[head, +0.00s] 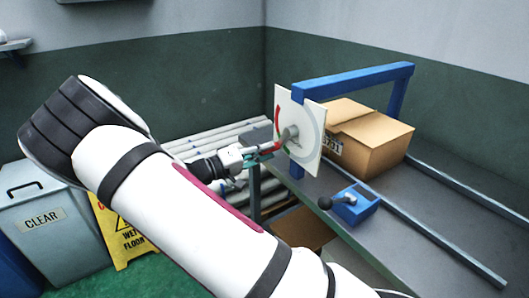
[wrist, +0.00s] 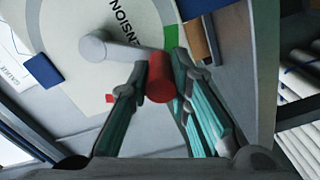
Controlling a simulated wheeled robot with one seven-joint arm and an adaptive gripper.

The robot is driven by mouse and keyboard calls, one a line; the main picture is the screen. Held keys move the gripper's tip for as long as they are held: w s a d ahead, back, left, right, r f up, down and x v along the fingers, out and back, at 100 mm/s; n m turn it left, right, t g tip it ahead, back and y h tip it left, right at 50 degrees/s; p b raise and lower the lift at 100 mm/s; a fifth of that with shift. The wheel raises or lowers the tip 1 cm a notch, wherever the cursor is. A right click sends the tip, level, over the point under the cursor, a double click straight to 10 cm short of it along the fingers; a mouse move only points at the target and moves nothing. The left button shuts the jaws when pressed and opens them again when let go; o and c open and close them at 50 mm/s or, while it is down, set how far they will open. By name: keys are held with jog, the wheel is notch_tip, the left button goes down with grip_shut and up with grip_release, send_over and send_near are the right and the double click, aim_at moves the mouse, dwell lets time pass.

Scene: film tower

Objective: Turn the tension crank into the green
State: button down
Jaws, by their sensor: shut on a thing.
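The tension crank has a grey hub and arm (wrist: 120,50) with a red handle (wrist: 160,80), on a white round dial (wrist: 70,75) lettered "TENSION". In the wrist view the arm points right, and its handle end lies just below the green patch (wrist: 171,36). A small red mark (wrist: 109,98) shows lower on the dial. In the head view the white plate (head: 310,145) stands upright, with a red arc (head: 277,118) at its left edge. My gripper (head: 264,150) is shut on the red handle, with one finger on each side; it also shows in the wrist view (wrist: 160,70).
A blue block with a black-knobbed lever (head: 355,207) is at the front. Pale rolls (head: 210,140) lie left, past a yellow floor sign (head: 118,235).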

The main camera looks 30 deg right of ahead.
jog(key=shift+w+a, duration=0.1)
jog(key=shift+w, duration=0.1)
jog(key=c, duration=1.4)
grip_release()
jog(key=shift+c, duration=0.2)
jog(key=shift+f, duration=0.1)
jog(key=shift+a+f, duration=0.1)
jog(key=shift+a, duration=0.45)
jog(key=a, duration=1.1)
jog(key=shift+s+r, duration=0.3)
jog(key=shift+s, duration=0.05)
jog(key=shift+d, duration=0.1)
